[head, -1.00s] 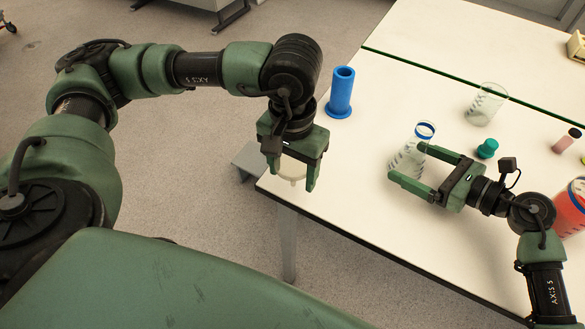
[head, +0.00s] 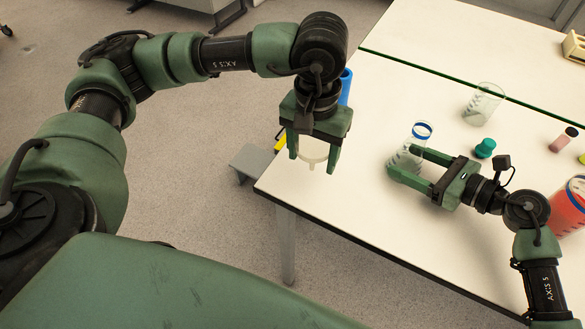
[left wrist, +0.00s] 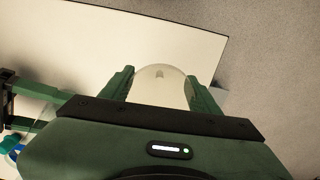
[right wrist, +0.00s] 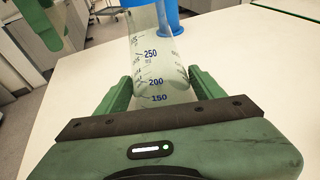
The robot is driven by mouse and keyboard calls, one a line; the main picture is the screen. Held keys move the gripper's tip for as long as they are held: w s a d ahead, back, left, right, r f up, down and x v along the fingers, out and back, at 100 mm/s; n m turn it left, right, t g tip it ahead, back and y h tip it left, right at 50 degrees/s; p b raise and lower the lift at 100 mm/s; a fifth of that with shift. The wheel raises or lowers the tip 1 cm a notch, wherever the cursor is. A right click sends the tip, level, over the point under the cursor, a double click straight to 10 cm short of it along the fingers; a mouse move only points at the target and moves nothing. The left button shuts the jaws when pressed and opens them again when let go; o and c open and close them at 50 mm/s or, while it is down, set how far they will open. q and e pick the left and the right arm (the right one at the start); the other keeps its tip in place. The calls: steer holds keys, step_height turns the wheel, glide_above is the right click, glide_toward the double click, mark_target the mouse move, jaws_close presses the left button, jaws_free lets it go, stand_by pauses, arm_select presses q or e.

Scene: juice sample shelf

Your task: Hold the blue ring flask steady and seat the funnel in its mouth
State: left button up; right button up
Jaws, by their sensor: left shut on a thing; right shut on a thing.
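The blue ring flask (head: 417,137) is clear with printed marks and stands upright on the white table. My right gripper (head: 402,163) is shut on its body; in the right wrist view the flask (right wrist: 157,75) sits between the fingers. The funnel (head: 314,151) is pale and translucent, its stem pointing down. My left gripper (head: 313,158) is shut on it and holds it in the air by the table's left corner, to the left of the flask. The left wrist view shows the funnel's round top (left wrist: 160,80) between the fingers.
A blue cylinder (head: 346,86) stands behind my left gripper, partly hidden. A clear beaker (head: 483,103), a teal stopper (head: 485,148), a pink vial (head: 562,141) and a red-filled vessel (head: 567,212) stand to the right. The table's front middle is clear.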

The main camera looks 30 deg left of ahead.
arm_select(q)
steer(key=w+d+r+n, duration=0.2)
steer(key=w+d+r, duration=1.1)
steer(key=d+r, duration=0.3)
steer(key=shift+d+f, duration=0.15)
steer(key=shift+f, duration=0.75)
steer(key=shift+d+f, duration=0.2)
steer(key=shift+f, duration=0.7)
steer(key=shift+d+f, duration=0.15)
steer(key=shift+f, duration=0.75)
steer(key=shift+f, duration=2.15)
steer(key=o, duration=1.4)
steer(key=shift+r, duration=0.1)
step_height(320, 180, up, 12)
steer(key=shift+f, duration=0.1)
